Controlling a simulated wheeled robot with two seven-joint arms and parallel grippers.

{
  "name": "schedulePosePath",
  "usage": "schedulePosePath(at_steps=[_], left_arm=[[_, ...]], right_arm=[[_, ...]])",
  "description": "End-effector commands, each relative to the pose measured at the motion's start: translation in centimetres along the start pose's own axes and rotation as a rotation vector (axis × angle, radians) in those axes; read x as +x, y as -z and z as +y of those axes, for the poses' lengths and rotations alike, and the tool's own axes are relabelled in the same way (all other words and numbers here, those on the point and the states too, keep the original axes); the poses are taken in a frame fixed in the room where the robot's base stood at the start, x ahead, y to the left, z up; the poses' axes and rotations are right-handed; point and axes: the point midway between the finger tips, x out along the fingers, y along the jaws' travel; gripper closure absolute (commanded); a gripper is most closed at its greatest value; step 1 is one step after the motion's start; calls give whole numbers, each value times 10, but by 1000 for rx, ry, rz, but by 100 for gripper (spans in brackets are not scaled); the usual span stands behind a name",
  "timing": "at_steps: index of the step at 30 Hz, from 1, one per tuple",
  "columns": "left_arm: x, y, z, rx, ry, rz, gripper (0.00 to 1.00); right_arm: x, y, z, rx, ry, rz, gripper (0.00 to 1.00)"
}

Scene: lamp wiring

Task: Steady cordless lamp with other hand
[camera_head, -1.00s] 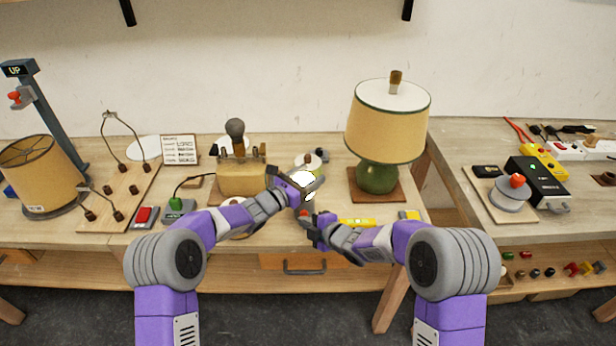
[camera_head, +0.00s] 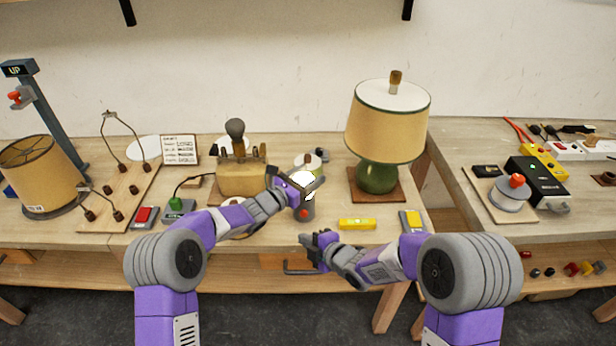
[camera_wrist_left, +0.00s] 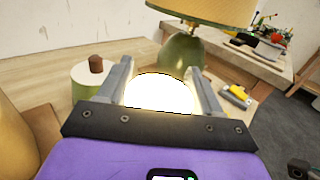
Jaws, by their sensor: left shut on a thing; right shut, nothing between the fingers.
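The cordless lamp (camera_head: 304,211) is a small grey cylinder with a red button on its front and a glowing white top. It stands upright near the middle of the bench. My left gripper (camera_head: 312,185) is shut on its glowing upper part. In the left wrist view the bright dome (camera_wrist_left: 163,93) lies between the two fingers. My right gripper (camera_head: 312,243) is shut and empty, in front of and below the lamp, near the bench's front edge. It is apart from the lamp.
A green table lamp (camera_head: 378,177) with a tan shade stands behind right. A yellow level (camera_head: 357,224) lies to the right of the cordless lamp. A white-green canister with a brown knob (camera_wrist_left: 92,85) is close behind it.

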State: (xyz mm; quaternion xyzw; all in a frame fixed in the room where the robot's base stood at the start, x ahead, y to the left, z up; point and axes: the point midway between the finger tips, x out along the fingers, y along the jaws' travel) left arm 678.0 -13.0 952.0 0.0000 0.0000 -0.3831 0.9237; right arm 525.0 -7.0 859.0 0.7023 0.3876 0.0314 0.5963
Motion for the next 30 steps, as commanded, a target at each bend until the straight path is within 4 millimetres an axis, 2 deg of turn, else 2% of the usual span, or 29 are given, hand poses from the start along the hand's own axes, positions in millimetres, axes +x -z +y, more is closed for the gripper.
schedulePosePath(at_steps=[5, 6, 11, 12, 23, 26, 30], left_arm=[[0, 0, 0, 1, 0, 0, 72], [0, 0, 0, 1, 0, 0, 32], [0, 0, 0, 1, 0, 0, 8], [0, 0, 0, 0, 0, 0, 5], [-6, 0, 1, -1, -1, 1, 5], [-18, -1, 1, -1, -1, 0, 5], [-44, -1, 2, -1, -3, 1, 5]], right_arm=[[0, 0, 0, 0, 0, 0, 100], [0, 0, 0, 0, 0, 0, 100], [0, 0, 0, 0, 0, 0, 100], [0, 0, 0, 0, 0, 0, 100], [0, 0, 0, 0, 0, 0, 100], [0, 0, 0, 0, 0, 0, 100], [0, 0, 0, 0, 0, 0, 100]])
